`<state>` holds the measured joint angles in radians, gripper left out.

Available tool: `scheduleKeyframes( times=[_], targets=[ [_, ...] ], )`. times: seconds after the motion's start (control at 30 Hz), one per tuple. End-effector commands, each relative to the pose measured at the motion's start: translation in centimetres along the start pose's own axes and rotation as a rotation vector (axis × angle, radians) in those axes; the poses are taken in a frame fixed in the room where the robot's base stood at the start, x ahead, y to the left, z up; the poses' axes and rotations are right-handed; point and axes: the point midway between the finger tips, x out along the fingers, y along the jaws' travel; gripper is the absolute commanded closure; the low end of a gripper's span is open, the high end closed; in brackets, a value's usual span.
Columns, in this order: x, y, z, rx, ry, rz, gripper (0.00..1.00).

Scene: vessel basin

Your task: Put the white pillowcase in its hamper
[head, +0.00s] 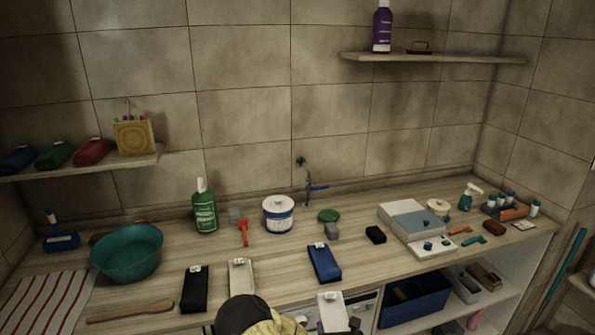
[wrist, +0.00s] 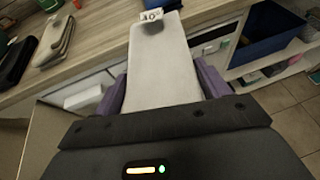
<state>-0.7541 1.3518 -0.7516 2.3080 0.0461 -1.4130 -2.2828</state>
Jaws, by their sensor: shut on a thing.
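The white pillowcase (wrist: 163,75), a folded pale cloth with a white tag at its far end, is between the purple fingers of my gripper (wrist: 164,85). The fingers are shut on its two sides. In the head view the pillowcase (head: 333,314) shows at the bottom, in front of the counter's front edge, partly cut off by the frame. An open blue bin (head: 415,298) stands on the shelf under the counter, to the right of the pillowcase; it also shows in the wrist view (wrist: 268,28). I cannot tell which container is the pillowcase's hamper.
Tagged folded cloths lie on the counter: black (head: 195,290), beige (head: 241,280) and blue (head: 324,264). A teal basin (head: 127,253) and a striped towel (head: 45,302) are at the left. A white tub (head: 278,216) stands at the back. Floor shows at the right in the wrist view.

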Motion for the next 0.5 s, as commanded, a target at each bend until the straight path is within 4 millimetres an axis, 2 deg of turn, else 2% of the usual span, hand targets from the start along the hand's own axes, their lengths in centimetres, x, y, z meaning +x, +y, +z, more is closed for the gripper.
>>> scheduleKeyframes(
  times=[0.03,0.17,0.5],
  targets=[
    [-0.9,-1.6,-1.0,0.003,0.002,-0.034,0.55],
    [-2.4,-3.6,-2.1,0.007,-0.007,-0.078,0.55],
    [-2.7,-3.9,-2.3,0.009,-0.012,-0.086,0.55]
  ],
)
